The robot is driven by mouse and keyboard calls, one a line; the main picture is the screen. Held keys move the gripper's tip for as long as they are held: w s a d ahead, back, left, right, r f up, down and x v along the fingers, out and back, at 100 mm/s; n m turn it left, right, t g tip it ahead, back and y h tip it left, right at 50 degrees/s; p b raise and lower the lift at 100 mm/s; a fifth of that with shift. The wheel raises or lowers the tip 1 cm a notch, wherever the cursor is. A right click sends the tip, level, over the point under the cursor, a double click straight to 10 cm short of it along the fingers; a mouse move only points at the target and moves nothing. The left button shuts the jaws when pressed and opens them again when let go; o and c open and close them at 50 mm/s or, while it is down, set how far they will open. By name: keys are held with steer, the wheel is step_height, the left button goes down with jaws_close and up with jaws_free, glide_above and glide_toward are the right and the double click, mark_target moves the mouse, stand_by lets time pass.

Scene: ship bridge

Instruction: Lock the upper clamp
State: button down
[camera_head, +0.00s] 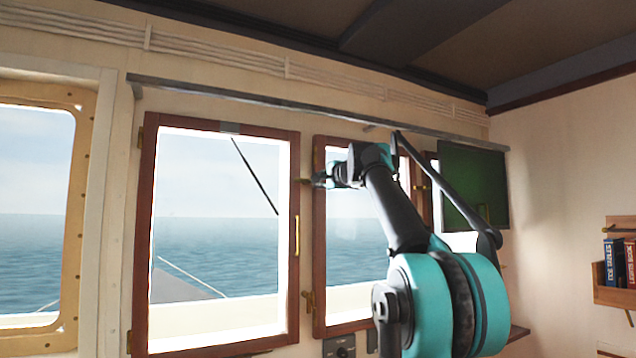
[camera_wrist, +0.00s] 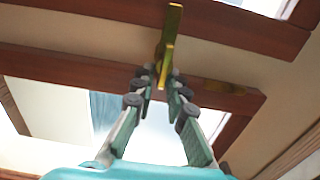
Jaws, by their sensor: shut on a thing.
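The upper clamp (camera_head: 303,181) is a small brass fitting on the post between the two wooden-framed windows. In the wrist view the brass clamp (camera_wrist: 173,28) is a long lever, its near end between my fingertips. My gripper (camera_head: 317,182) reaches it from the right, and in the wrist view my gripper (camera_wrist: 161,84) is shut on the lever's near end. The fingertips partly hide that end. The left window (camera_head: 292,270) stands in its red-brown frame, with a yellow handle (camera_head: 297,236) on its right side.
A lower brass clamp (camera_head: 309,303) sits on the same post. My arm crosses in front of the middle window (camera_head: 319,250). A dark green screen (camera_head: 473,188) hangs to the right, and a bookshelf (camera_head: 612,294) is on the right wall.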

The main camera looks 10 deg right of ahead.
steer(key=c, duration=1.7)
jaws_free()
steer(key=shift+s+d, duration=0.1)
steer(key=v, duration=1.2)
